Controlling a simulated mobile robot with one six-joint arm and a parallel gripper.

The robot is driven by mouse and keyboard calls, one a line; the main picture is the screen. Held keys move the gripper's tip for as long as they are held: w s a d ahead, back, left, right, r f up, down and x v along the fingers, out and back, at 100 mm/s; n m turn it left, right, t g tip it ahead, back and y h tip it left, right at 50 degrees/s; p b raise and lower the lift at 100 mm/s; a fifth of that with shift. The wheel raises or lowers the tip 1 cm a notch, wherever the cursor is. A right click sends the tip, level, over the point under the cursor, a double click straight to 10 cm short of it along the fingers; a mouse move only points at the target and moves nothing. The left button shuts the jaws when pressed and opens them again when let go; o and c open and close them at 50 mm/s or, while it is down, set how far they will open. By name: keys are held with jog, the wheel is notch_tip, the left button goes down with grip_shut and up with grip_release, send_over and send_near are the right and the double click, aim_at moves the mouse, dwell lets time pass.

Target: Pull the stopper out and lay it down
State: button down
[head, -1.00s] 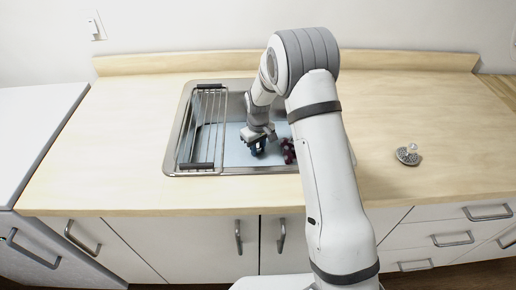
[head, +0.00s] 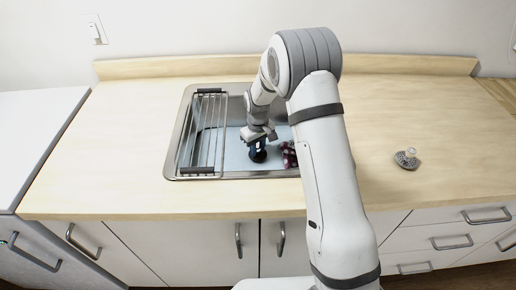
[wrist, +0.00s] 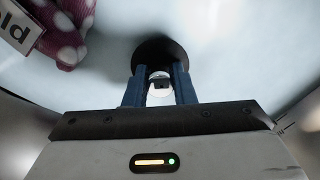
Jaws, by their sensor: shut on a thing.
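The stopper (head: 258,156) is a black disc below my gripper (head: 257,142), inside the sink (head: 172,165). In the wrist view the black disc (wrist: 160,46) lies just beyond my gripper (wrist: 159,76). The two blue fingers are shut on a small pale part with a dark middle, at the disc's near edge. The disc seems held a little above the pale blue sink floor, but the exact gap is hard to tell.
A reddish-purple, white-spotted soft thing (wrist: 66,40) with a white label lies in the sink, beside the gripper. A wire rack (head: 205,135) covers the sink's left side. A metal strainer-like piece (head: 407,159) stands on the counter at right. Wide counter areas (head: 110,140) are clear.

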aim_at(258, 147)
jog(key=shift+r, duration=0.2)
dwell(0.3)
jog(key=shift+r+p, duration=1.15)
jog(key=shift+r, duration=1.05)
